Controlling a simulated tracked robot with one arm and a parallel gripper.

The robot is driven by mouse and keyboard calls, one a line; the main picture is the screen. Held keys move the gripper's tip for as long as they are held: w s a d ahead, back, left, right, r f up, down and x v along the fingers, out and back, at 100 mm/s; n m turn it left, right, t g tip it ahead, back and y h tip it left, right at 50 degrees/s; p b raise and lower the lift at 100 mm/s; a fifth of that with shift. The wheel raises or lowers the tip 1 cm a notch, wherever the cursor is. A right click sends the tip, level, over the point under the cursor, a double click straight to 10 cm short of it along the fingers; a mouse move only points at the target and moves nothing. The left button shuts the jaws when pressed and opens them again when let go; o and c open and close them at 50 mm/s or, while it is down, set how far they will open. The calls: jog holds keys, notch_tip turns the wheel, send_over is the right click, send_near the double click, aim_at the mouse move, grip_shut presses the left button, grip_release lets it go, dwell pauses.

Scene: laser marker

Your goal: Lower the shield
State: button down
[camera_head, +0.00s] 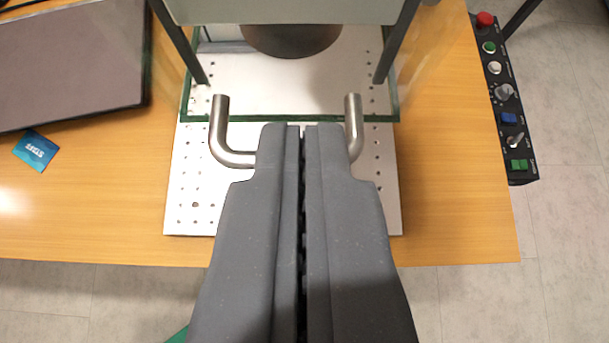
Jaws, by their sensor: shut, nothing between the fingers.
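The shield (290,118) is a clear panel with dark green edges in the upper middle of the view, in front of the marker. A bent metal handle (219,130) sticks out from it towards me. Both of its ends show, but the middle of its bar is hidden behind my fingers. My gripper (301,127) is shut and empty, with its fingers over the middle of the handle. I cannot tell whether they touch it. The perforated white base plate (185,190) lies below.
A dark flat screen or panel (70,60) and a blue card (36,150) are on the wooden table (90,200) at left. A control box (505,95) with buttons and switches runs along the right edge. The table's front edge is near; bare table lies right of the plate.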

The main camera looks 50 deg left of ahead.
jog(key=f, duration=0.3)
jog(key=a+f, duration=0.1)
jog(key=shift+w+f, duration=0.2)
jog(key=shift+w, duration=0.2)
notch_tip(320, 180, down, 18)
jog(key=b, duration=1.6)
jog(key=shift+f+b, duration=0.2)
jog(key=shift+b, duration=0.1)
jog(key=shift+s+a, duration=0.1)
jog(key=shift+r, duration=0.1)
